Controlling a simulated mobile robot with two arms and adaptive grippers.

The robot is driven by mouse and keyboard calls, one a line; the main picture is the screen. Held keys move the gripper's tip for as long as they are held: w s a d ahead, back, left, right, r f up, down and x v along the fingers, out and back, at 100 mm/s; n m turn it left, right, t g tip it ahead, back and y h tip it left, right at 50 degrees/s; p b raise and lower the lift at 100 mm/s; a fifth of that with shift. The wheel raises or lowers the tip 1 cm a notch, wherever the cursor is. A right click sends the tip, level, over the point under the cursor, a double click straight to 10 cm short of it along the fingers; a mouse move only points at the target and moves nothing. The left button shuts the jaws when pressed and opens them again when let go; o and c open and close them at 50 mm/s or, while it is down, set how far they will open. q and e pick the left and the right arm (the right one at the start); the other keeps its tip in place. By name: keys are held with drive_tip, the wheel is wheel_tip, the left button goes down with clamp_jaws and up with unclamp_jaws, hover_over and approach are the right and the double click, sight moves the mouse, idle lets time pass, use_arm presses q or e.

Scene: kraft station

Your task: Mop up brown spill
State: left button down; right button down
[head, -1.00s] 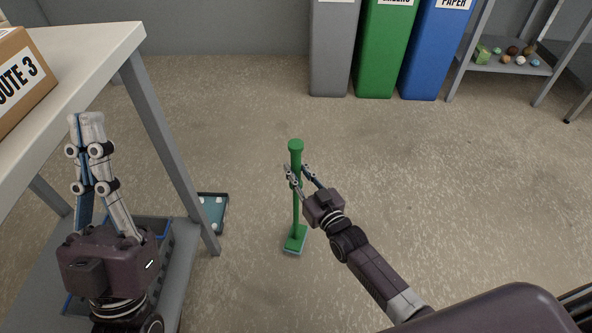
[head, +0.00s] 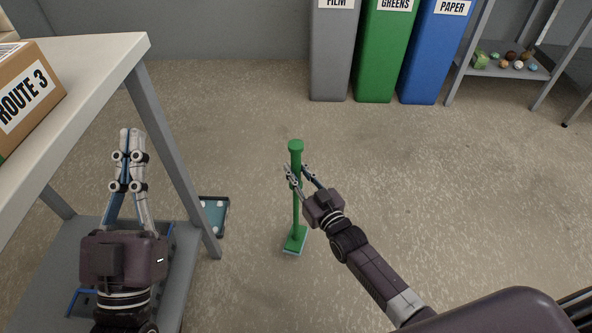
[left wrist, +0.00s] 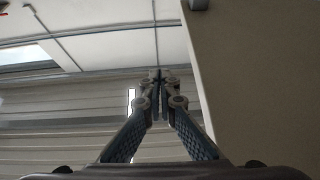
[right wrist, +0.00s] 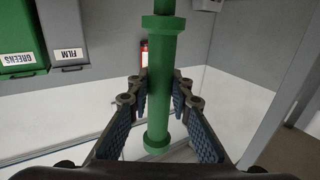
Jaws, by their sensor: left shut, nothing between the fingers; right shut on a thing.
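A green mop (head: 297,205) stands nearly upright on the concrete floor in the head view, its flat head (head: 295,239) down on the floor. My right gripper (head: 299,172) is shut around the upper part of its handle. The handle (right wrist: 161,85) runs between the fingers in the right wrist view. My left gripper (head: 132,135) is shut and empty, pointing up beside the table at the left. Its closed fingers also show in the left wrist view (left wrist: 159,78). No brown spill shows in these frames.
A white table (head: 100,55) with a cardboard box (head: 28,95) stands at the left. A dark tray with a teal inside (head: 214,217) lies on the floor by its leg. Grey, green and blue bins (head: 378,60) and a shelf (head: 505,68) stand at the back.

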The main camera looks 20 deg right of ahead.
sight(298, 162)
drive_tip(key=shift+r+p, duration=0.5)
drive_tip(key=shift+r, duration=0.2)
drive_tip(key=shift+r+p, duration=0.5)
drive_tip(key=shift+r, duration=0.1)
drive_tip(key=shift+r+p, duration=0.45)
drive_tip(key=shift+r, duration=0.05)
use_arm(q)
wheel_tip(298, 162, down, 19)
drive_tip(key=a+g+y, duration=0.2)
drive_tip(key=g+y, duration=0.1)
drive_tip(key=g, duration=0.7)
drive_tip(key=shift+w+a+p, duration=0.15)
drive_tip(key=shift+a+p, duration=0.05)
drive_tip(key=shift+p, duration=0.2)
use_arm(e)
drive_tip(key=shift+r, duration=0.5)
